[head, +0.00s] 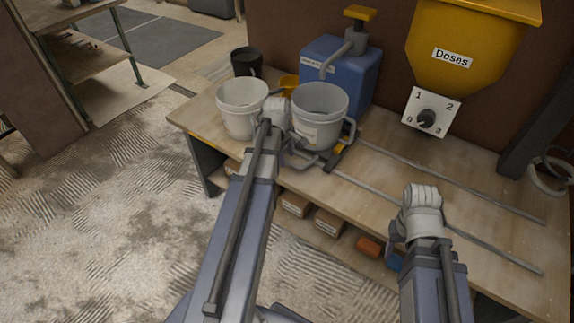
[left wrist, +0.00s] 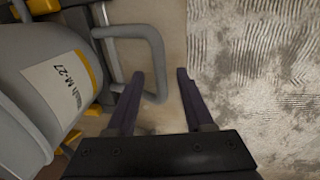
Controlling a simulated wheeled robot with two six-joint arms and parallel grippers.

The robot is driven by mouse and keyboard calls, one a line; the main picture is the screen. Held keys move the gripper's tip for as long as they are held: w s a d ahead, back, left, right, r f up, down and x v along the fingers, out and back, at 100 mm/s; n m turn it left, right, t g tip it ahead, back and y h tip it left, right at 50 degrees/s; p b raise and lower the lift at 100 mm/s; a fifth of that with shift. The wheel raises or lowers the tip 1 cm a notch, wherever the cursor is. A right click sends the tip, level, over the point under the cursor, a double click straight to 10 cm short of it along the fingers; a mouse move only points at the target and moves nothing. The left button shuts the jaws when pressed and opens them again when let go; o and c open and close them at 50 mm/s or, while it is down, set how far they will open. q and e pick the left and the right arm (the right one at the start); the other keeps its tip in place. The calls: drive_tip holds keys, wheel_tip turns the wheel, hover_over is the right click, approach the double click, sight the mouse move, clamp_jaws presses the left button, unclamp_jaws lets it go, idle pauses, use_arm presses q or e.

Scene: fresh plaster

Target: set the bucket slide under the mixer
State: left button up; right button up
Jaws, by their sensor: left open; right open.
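My left gripper (head: 292,150) is at the slide's front left, mostly hidden by my arm. In the left wrist view it is open (left wrist: 158,75), with a grey loop handle (left wrist: 130,32) reaching between its fingers; the labelled bucket (left wrist: 40,90) is to the left. My right gripper (head: 394,238) is over the bench's front edge, small and partly hidden.
A white bucket (head: 241,108) stands left of the grey one. Behind are a blue tank with a spout (head: 345,75) and a black pot (head: 246,62). A yellow "Doses" hopper (head: 470,50) with a dial overhangs the bench. A dark column (head: 538,125) stands at right.

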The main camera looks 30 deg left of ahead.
use_arm(q)
drive_tip(key=shift+w+f+b, duration=0.15)
drive_tip(key=shift+f+b, duration=0.3)
drive_tip(key=shift+f, duration=0.4)
clamp_jaws()
idle(0.8)
